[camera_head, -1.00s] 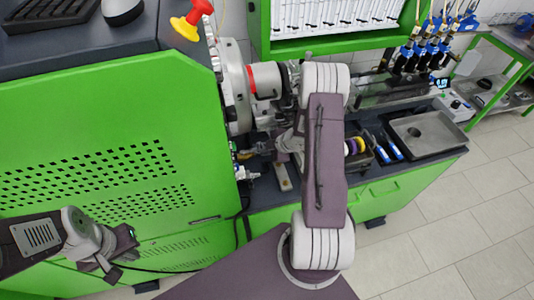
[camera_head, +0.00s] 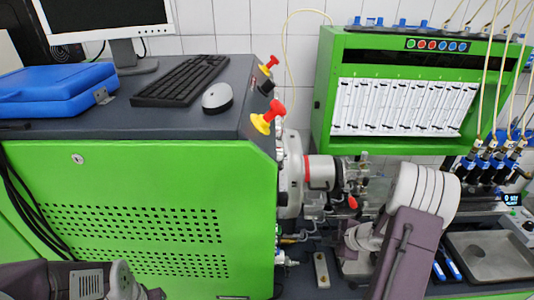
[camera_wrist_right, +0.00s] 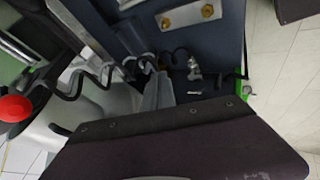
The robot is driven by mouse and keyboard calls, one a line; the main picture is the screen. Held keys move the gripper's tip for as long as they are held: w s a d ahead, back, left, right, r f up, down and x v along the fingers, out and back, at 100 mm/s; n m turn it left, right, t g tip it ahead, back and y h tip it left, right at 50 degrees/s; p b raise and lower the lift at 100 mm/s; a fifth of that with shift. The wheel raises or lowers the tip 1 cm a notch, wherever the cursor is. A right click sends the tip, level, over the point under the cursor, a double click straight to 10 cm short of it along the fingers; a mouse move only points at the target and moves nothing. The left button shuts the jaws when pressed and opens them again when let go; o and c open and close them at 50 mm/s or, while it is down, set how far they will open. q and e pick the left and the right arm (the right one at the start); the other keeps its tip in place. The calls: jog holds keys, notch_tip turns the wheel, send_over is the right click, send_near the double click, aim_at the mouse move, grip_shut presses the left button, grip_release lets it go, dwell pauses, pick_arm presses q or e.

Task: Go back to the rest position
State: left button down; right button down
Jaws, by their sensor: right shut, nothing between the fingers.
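My right gripper (camera_head: 352,238) is at the bench right of the green cabinet, in the head view. It is partly hidden by my own wrist and shows small, shut and empty. In the right wrist view the shut grey fingers (camera_wrist_right: 158,92) point toward a dark surface, with nothing held. My left arm enters at the bottom left of the head view. Only a dark edge of its gripper shows at the bottom border, and its fingers are cut off.
The green cabinet (camera_head: 150,200) fills the left, with a keyboard (camera_head: 180,80), mouse (camera_head: 217,97) and blue case (camera_head: 55,88) on top. The pump with a red ring (camera_head: 307,172) is close to my right arm. A metal tray (camera_head: 490,255) lies at right.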

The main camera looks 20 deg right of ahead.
jog(key=s+a+r+m+g+h+b, duration=0.2)
jog(key=s+a+m+g+b, duration=0.2)
jog(key=s+a+m, duration=0.9)
jog(key=a+g, duration=0.1)
jog(key=a, duration=0.2)
jog(key=shift+a+m+g+b, duration=0.3)
jog(key=shift+a+g, duration=0.05)
jog(key=shift+g, duration=0.05)
